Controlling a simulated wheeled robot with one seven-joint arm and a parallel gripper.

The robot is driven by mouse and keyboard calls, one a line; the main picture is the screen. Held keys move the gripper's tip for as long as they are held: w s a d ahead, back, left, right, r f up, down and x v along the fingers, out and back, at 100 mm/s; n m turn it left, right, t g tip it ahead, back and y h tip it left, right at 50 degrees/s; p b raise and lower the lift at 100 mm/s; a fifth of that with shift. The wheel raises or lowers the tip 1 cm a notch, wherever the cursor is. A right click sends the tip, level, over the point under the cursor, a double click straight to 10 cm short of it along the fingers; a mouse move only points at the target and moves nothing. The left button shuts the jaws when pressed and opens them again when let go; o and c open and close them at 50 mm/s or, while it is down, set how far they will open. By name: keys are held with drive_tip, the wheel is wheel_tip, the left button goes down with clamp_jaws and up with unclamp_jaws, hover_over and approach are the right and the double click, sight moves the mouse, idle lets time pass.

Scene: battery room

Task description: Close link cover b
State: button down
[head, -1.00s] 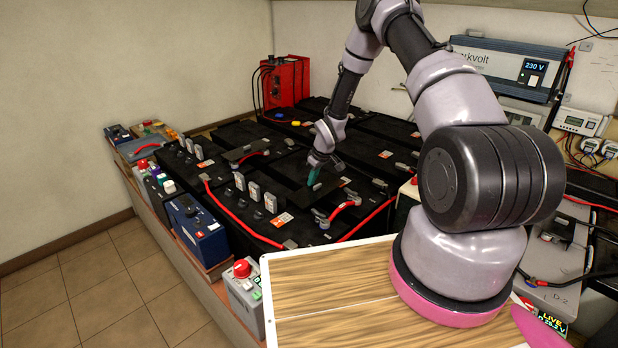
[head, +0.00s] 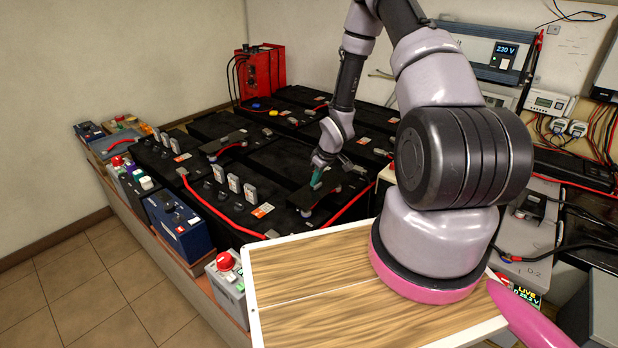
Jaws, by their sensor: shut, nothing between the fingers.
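A flat black link cover (head: 308,197) lies in the middle of the near batteries, over a link whose terminal ends peek out at its edges. I see no letter on it, so I cannot confirm that it is cover b. My gripper (head: 316,184) has teal fingertips, is shut and empty, and points down at the cover's upper face. It appears to touch the cover, but the small view leaves contact uncertain. A second similar dark cover (head: 224,141) sits further back left, with a short red cable below it.
Black batteries (head: 265,165) with upright grey caps and red cables surround the gripper. A blue box (head: 175,220) and a grey box with a red knob (head: 226,275) stand along the left edge. A red unit (head: 259,72) stands at the back. The tiled floor at left is clear.

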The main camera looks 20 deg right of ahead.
drive_tip(key=shift+s+d+f, duration=0.1)
drive_tip(key=shift+s+d, duration=0.1)
drive_tip(key=shift+s, duration=0.1)
drive_tip(key=shift+s+d+r, duration=0.1)
drive_tip(key=shift+d+r, duration=0.05)
drive_tip(key=shift+r, duration=0.35)
drive_tip(key=w+v, duration=0.1)
drive_tip(key=v, duration=0.9)
wheel_tip(320, 180, up, 11)
drive_tip(key=m+h, duration=0.2)
hover_over(324, 191)
drive_tip(key=d, duration=0.2)
drive_tip(key=s+r+m+t, duration=0.1)
drive_tip(key=s+r+m, duration=0.3)
drive_tip(key=r, duration=1)
drive_tip(key=s+a+r+m+t+y, duration=0.1)
drive_tip(key=s+a+r+m, duration=0.1)
drive_tip(key=s+r, duration=0.6)
drive_tip(key=s+a+r+m+t, duration=0.1)
drive_tip(key=s+a+r+m, duration=0.2)
drive_tip(key=s+r, duration=0.6)
drive_tip(key=s, duration=0.3)
drive_tip(key=shift+a+t+y, duration=0.4)
